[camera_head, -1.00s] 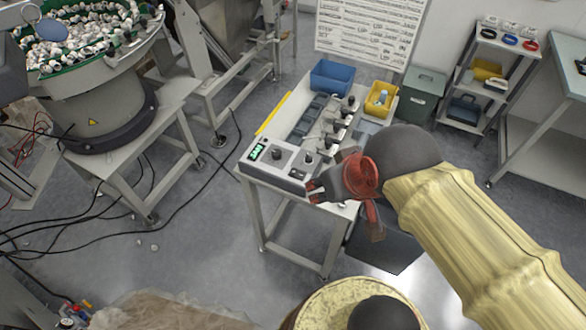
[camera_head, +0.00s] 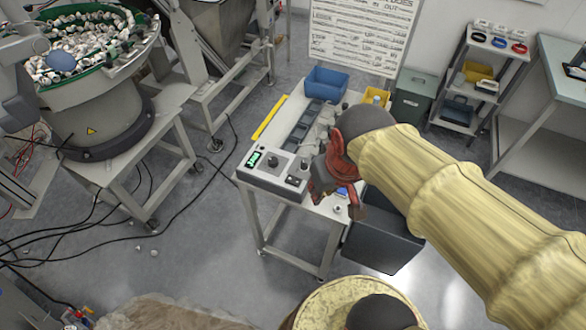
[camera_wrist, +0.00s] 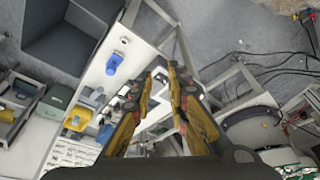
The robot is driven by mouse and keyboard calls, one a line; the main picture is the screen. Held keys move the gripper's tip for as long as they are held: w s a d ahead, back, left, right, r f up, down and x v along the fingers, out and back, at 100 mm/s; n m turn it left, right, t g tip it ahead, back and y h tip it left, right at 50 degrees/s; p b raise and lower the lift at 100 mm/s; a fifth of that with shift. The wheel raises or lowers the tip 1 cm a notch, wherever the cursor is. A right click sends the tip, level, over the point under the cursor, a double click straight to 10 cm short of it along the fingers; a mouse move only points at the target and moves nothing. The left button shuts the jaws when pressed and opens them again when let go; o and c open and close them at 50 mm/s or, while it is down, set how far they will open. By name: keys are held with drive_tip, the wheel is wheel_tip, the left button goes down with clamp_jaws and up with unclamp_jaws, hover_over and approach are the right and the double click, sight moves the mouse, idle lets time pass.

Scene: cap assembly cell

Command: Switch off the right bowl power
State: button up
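A grey control box (camera_head: 270,181) sits on the near end of the white table. It has a green lit display (camera_head: 255,158), a black knob (camera_head: 272,162) and small dark switches (camera_head: 292,180). Its right end is partly hidden by my gripper, and I cannot read its labels. My gripper (camera_head: 318,188) is at the right end of the box; contact cannot be told. In the wrist view my gripper (camera_wrist: 160,72) shows two fingers with a gap between the tips and nothing held. A bowl feeder (camera_head: 100,115) full of white parts stands at the left.
The white table (camera_head: 322,208) carries a blue bin (camera_head: 326,82), a yellow bin (camera_head: 376,96) and a yellow strip (camera_head: 270,118). A blue item (camera_wrist: 115,63) lies near the table edge. A dark open bin (camera_head: 382,235) stands at the right. Cables cross the floor.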

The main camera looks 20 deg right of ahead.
drive_tip(key=w+n+p, duration=0.1)
drive_tip(key=w+f+g+p, duration=0.1)
drive_tip(key=w, duration=0.1)
drive_tip(key=w+n+g+p, duration=0.1)
drive_tip(key=w, duration=0.1)
drive_tip(key=shift+w+d+f+n, duration=0.1)
drive_tip(key=shift+d+f+n, duration=0.05)
drive_tip(key=shift+d+n, duration=0.2)
clamp_jaws()
drive_tip(key=n+y+p, duration=0.1)
drive_tip(key=n+p, duration=0.2)
drive_tip(key=n, duration=1.8)
hover_over(292, 179)
drive_tip(key=s+d, duration=0.2)
wheel_tip(292, 179, down, 5)
drive_tip(key=n, duration=0.3)
drive_tip(key=shift+w+a+n, duration=0.25)
drive_tip(key=shift+w+n, duration=0.05)
drive_tip(key=shift+n, duration=0.05)
drive_tip(key=f+b, duration=0.1)
drive_tip(key=f, duration=0.8)
drive_tip(key=w+a+f+b, duration=0.1)
drive_tip(key=f, duration=0.3)
drive_tip(key=shift+w+a+f+b, duration=0.1)
drive_tip(key=shift+f+b, duration=0.25)
drive_tip(key=shift+f, duration=0.05)
